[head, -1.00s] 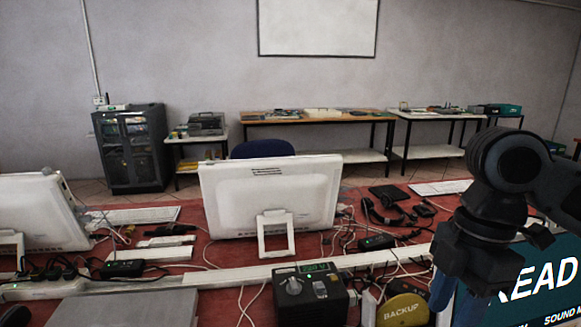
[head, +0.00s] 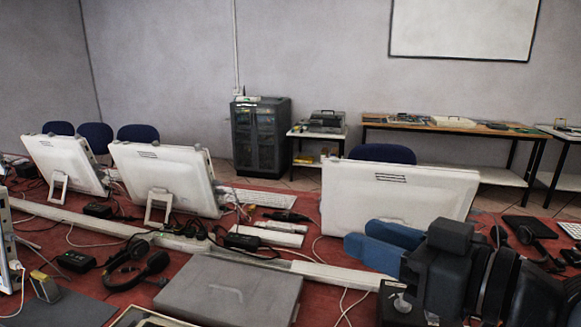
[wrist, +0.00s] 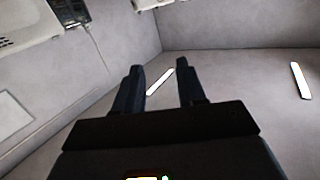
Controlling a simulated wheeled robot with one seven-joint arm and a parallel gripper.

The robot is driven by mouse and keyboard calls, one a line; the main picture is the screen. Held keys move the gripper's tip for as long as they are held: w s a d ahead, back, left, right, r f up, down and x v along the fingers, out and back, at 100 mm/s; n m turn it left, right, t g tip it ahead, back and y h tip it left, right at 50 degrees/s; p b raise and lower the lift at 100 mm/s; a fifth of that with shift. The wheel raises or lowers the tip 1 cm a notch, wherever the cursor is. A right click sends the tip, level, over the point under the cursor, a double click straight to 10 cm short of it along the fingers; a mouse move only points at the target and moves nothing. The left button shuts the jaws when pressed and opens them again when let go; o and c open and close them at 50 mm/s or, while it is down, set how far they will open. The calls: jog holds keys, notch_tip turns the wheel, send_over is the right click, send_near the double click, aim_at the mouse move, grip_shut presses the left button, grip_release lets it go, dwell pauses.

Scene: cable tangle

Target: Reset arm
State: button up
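My gripper (head: 374,246) is in the lower right of the head view, held above the red desk (head: 330,250). Its two blue fingers point left and hide part of the white monitor's lower edge (head: 395,195). In the wrist view my gripper (wrist: 161,80) has its two dark fingers apart with nothing between them.
A grey closed case (head: 230,290) lies on the front of the desk, left of my gripper. Headphones (head: 135,268), cables and a power strip lie further left. More white monitors (head: 165,178) stand behind. A black device (head: 400,305) is below my gripper.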

jog(key=s+d+f+m+t+h, duration=0.35)
jog(key=s+f+m+h, duration=0.85)
jog(key=s+f, duration=0.45)
jog(key=s+d+f+n, duration=0.1)
jog(key=s+d+n, duration=0.1)
jog(key=s, duration=0.7)
jog(key=s+d+f+n, duration=0.1)
jog(key=s+d, duration=0.4)
jog(key=s, duration=0.5)
jog(key=shift+f+n+g+y, duration=0.25)
jog(key=shift+n+g+y, duration=0.05)
jog(key=shift+n+g, duration=0.2)
